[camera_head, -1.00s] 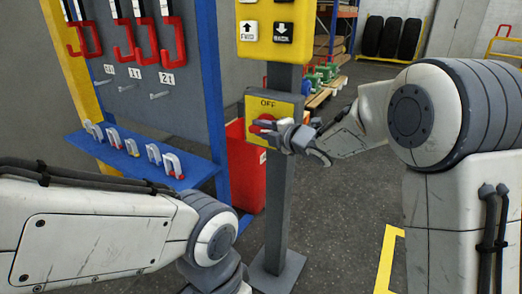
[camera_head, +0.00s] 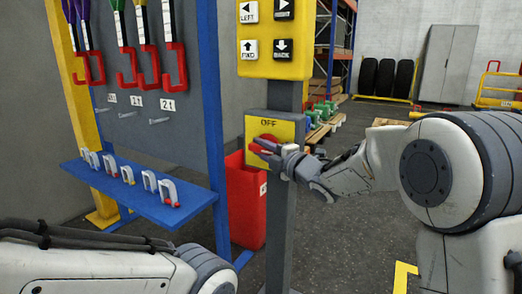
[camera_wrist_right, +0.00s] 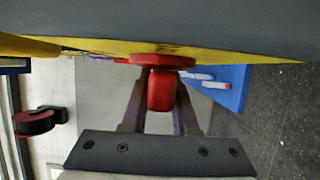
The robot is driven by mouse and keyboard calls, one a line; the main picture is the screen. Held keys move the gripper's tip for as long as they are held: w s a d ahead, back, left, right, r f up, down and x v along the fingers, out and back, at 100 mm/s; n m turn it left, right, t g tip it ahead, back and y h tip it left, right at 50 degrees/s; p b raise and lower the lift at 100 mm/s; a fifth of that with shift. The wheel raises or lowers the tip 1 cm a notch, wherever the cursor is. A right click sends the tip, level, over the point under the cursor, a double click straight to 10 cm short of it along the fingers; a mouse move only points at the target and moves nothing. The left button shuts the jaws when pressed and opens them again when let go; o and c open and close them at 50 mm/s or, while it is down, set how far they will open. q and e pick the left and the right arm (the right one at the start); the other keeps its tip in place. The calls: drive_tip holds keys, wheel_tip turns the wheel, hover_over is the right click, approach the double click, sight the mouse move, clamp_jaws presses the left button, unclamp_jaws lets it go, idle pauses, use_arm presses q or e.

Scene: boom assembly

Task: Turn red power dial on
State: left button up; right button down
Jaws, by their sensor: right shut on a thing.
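The red power dial (camera_head: 262,141) sits on a yellow plate (camera_head: 290,131) marked OFF, on a grey box on a post. My right gripper (camera_head: 268,149) reaches it from the right and partly covers it. In the right wrist view, the red dial's grip (camera_wrist_right: 162,90) is between the two fingers of my right gripper (camera_wrist_right: 161,105), which are closed on its sides. Any ON marking is hidden or not readable. My left arm shows at the lower left, but its gripper is out of view.
A yellow button panel (camera_head: 277,66) with arrow buttons is above the dial on the same grey post (camera_head: 280,220). A red bin (camera_head: 246,205) stands behind the post. A blue shelf (camera_head: 150,205) with several clamps is to the left.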

drive_tip(key=c, duration=0.7)
unclamp_jaws()
drive_tip(key=shift+d, duration=0.15)
drive_tip(key=p+v, duration=0.1)
drive_tip(key=v, duration=0.9)
drive_tip(key=shift+s, duration=0.15)
